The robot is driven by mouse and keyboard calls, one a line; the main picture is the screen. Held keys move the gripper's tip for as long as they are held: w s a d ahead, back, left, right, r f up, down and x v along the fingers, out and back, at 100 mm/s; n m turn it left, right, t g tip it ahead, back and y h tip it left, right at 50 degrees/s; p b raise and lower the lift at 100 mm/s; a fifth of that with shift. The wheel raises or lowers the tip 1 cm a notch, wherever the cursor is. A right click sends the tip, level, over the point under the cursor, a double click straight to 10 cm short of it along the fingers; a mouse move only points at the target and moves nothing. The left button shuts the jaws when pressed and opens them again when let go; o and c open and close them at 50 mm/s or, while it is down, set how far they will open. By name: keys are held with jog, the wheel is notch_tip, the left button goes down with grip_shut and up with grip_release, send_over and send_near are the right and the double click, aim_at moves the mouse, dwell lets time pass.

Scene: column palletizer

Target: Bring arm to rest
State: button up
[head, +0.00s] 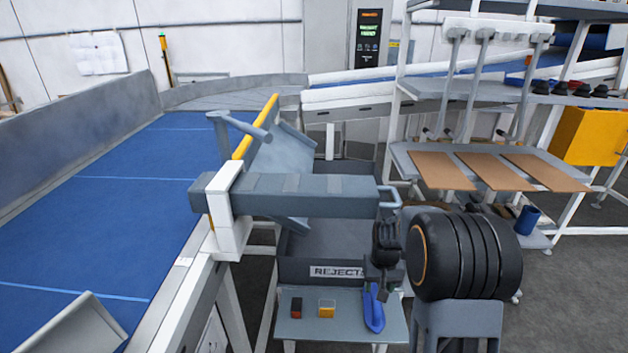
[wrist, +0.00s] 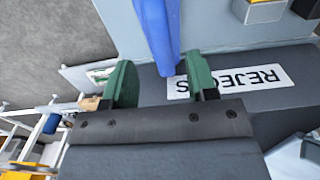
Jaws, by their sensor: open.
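My gripper (wrist: 160,62) shows in the wrist view with its two green fingers spread apart. A blue tool (wrist: 157,30) extends down the picture to the gap between the fingertips, and I see no finger pressed on it. How far the fingers are above it is hard to tell. In the head view the blue tool (head: 374,312) lies on a small grey shelf (head: 345,328). The dark wrist end of my arm is just above the tool there, and its fingers are too small and dark to make out.
Behind the shelf is a grey bin (head: 300,271) labelled REJECTS. A red-and-black block (head: 296,307) and a yellow box (head: 327,309) sit on the shelf. A blue conveyor (head: 130,190) runs at left. A rack with brown sheets (head: 490,171) stands at right. Grey floor is open at far right.

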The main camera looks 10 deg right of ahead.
jog(key=shift+g, duration=0.3)
jog(key=s, duration=0.1)
jog(key=s+a, duration=0.1)
jog(key=s, duration=0.1)
jog(key=shift+s+a+r, duration=0.2)
jog(key=shift+s+r, duration=0.1)
jog(key=shift+s, duration=0.1)
jog(key=s+a+r+n+t, duration=0.1)
jog(key=s+a+r+t, duration=0.1)
jog(key=s+a+r, duration=0.2)
jog(key=s+a+r+n+t, duration=0.1)
jog(key=s+a+r, duration=0.3)
jog(key=s+r, duration=0.4)
jog(key=shift+r+t, duration=0.55)
jog(key=shift+t, duration=0.15)
jog(key=shift+a+n, duration=0.1)
jog(key=shift+n, duration=0.2)
jog(key=shift+c, duration=0.4)
